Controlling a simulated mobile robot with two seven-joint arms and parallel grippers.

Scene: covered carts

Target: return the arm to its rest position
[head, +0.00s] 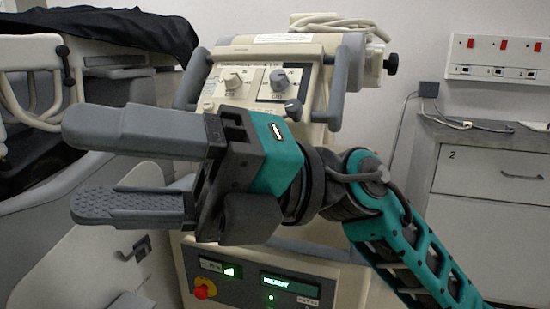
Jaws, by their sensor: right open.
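My right gripper (95,168) is large in the head view, left of centre. Its two grey fingers point left and stand apart, with nothing between them. Its teal and black arm (400,235) comes in from the lower right. Behind it stands a cream machine (270,50) with knobs, side handles and a coiled cable on top. The gripper and wrist hide the machine's middle. My left gripper is not in view.
A cart (30,55) partly under a black cover (120,25) stands at the left. A grey-topped drawer cabinet (490,170) stands at the right, below a wall socket panel (497,58). The machine's lower panel has a red button (204,288) and a lit display.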

